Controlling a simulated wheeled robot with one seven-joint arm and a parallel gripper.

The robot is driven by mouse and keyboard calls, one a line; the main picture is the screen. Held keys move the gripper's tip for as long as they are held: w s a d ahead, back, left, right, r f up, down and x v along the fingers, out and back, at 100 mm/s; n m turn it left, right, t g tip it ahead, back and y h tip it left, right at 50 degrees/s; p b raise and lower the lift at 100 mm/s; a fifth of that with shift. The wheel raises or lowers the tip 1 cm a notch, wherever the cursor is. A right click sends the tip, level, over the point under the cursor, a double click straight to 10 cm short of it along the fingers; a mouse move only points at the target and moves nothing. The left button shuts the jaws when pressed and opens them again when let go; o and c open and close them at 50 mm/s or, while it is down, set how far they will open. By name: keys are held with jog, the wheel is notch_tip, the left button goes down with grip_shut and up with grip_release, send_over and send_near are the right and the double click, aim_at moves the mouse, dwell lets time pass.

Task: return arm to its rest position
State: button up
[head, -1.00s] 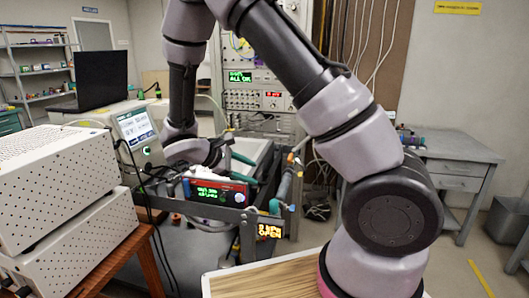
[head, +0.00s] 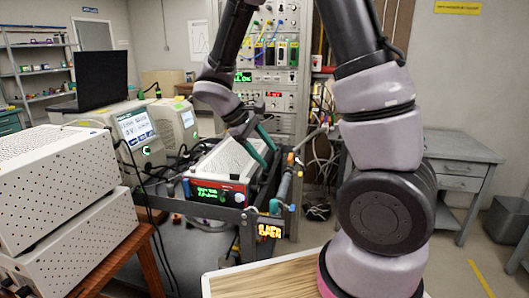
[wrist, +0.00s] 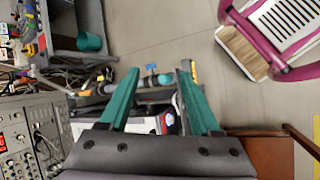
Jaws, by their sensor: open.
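My gripper (head: 262,143) shows in the head view at the end of my arm, above the instrument with the green display. In the wrist view the two teal fingers of my gripper (wrist: 155,85) are spread apart with nothing held between them. The white-topped instrument (head: 226,172) with a red-edged front sits in the dark metal frame (head: 215,212). Part of it shows between and below the fingers in the wrist view. I cannot tell from the head view how far the fingers are above it.
Perforated white boxes (head: 60,180) stand at the left, beside monitors (head: 135,135) on a wooden table. A rack of electronics (head: 270,80) rises behind the frame. A grey desk (head: 460,160) stands at the right. The floor (wrist: 190,30) shows open beyond the fingers in the wrist view.

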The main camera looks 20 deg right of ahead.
jog(key=s+d+r+m+t+y, duration=0.2)
jog(key=s+r+m, duration=0.4)
jog(key=r, duration=0.4)
jog(key=s+d+r+m+t+y, duration=0.2)
jog(key=s+r+m+t+y, duration=0.3)
jog(key=r, duration=0.5)
jog(key=shift+s+d+r+m+y, duration=0.3)
jog(key=shift+s+m+y, duration=0.3)
jog(key=shift+y, duration=0.4)
dwell(1.0)
